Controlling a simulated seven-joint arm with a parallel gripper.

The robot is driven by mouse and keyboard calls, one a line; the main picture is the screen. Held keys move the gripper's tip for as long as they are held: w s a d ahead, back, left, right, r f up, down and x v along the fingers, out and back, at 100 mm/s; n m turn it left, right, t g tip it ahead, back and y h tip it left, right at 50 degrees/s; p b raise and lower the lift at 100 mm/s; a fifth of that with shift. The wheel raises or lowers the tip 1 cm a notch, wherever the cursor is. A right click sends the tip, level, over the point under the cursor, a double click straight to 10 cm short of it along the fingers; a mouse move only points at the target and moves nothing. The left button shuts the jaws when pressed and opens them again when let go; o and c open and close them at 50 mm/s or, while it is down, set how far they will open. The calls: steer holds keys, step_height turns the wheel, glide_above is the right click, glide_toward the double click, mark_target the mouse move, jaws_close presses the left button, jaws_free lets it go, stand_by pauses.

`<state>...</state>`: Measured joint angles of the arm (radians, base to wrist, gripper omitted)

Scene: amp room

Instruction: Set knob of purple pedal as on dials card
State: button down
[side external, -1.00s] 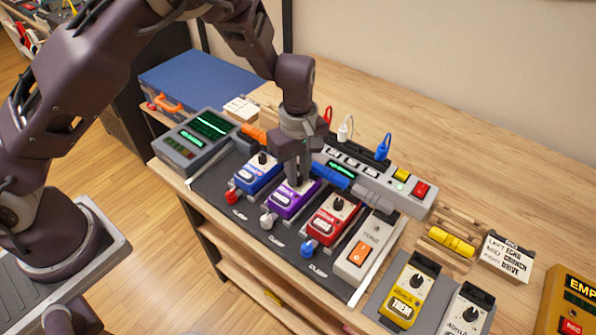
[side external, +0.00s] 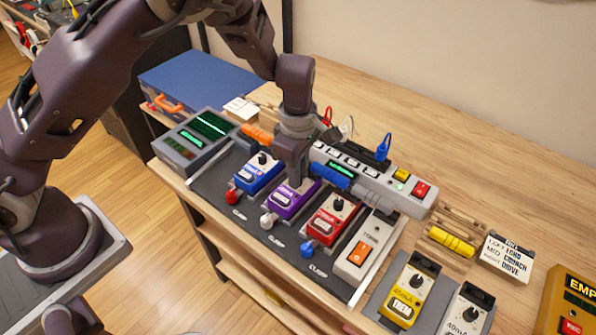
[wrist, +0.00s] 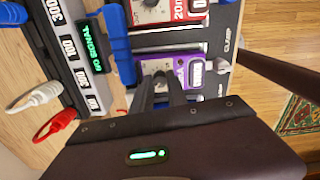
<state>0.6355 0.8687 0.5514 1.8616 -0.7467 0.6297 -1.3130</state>
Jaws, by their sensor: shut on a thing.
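The purple pedal (side external: 290,203) stands on the dark board between a blue and a red pedal. It also shows in the wrist view (wrist: 188,72). My gripper (side external: 295,182) points straight down at its top end, with the fingers shut on its knob. The fingers (wrist: 166,92) cover the knob in the wrist view, so its pointer is hidden. A small white card (side external: 240,108) lies near the blue case, its marks too small to read.
The blue pedal (side external: 258,174) and red pedal (side external: 332,218) stand close on either side. A yellow pedal (side external: 409,291) stands at the right. Bare wood lies behind the strip.

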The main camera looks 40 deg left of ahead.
steer(key=c, duration=1.3)
jaws_free()
